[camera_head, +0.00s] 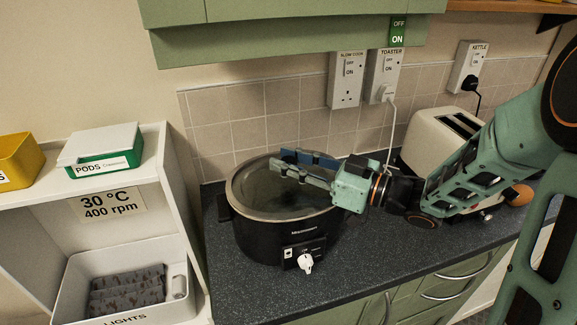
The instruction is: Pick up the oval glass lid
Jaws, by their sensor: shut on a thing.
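The oval glass lid (272,201) lies over the black slow cooker (262,235) on the dark worktop. It looks see-through, with a pale rim around it. My gripper (281,161) reaches in from the right, over the far part of the lid. Its two fingers are shut on the lid, but the exact spot they hold is hard to make out. I cannot tell whether the lid is resting on the pot or raised slightly.
A cream toaster (435,140) stands to the right, behind my arm. A white shelf unit (165,215) with tubs is at the left. Sockets (345,80) and a tiled wall are behind.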

